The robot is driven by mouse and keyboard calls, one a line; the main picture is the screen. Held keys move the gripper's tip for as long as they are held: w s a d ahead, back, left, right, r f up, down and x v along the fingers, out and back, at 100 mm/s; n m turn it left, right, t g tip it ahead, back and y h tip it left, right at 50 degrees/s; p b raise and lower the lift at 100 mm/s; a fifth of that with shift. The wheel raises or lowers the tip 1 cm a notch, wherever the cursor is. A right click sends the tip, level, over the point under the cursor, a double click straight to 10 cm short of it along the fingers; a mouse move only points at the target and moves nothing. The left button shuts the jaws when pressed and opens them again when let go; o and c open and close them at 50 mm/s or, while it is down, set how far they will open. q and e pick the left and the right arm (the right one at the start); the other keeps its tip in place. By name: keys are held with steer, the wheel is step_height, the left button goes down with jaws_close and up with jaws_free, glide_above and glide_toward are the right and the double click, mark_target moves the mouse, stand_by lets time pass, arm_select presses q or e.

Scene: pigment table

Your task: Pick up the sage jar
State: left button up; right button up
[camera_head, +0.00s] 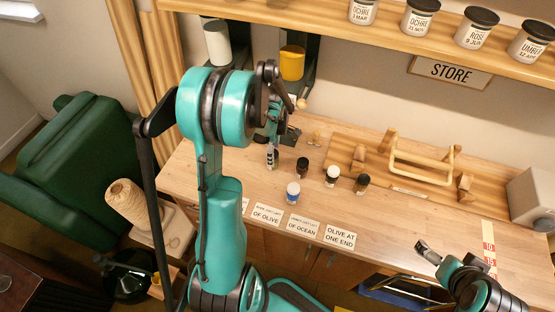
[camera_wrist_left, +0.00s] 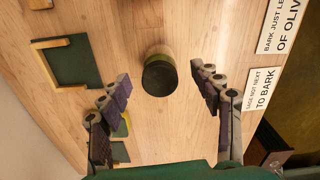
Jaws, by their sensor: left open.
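A jar with a dark round lid and an olive-green side (camera_wrist_left: 158,75) stands on the wooden table in the left wrist view. No label on it can be read, so I cannot confirm that it is the sage jar. My left gripper (camera_head: 281,146) is open, with one finger to each side of the jar and gaps between.
Cards (camera_head: 303,227) line the front edge. A wooden rack (camera_head: 420,172) is behind. A green-based, wood-edged tray (camera_wrist_left: 66,63) lies left in the wrist view.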

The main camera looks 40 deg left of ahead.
arm_select(q)
step_height(320, 180, down, 5)
steer(key=shift+a+r+b, duration=0.1)
steer(key=shift+b, duration=0.35)
steer(key=c, duration=1.3)
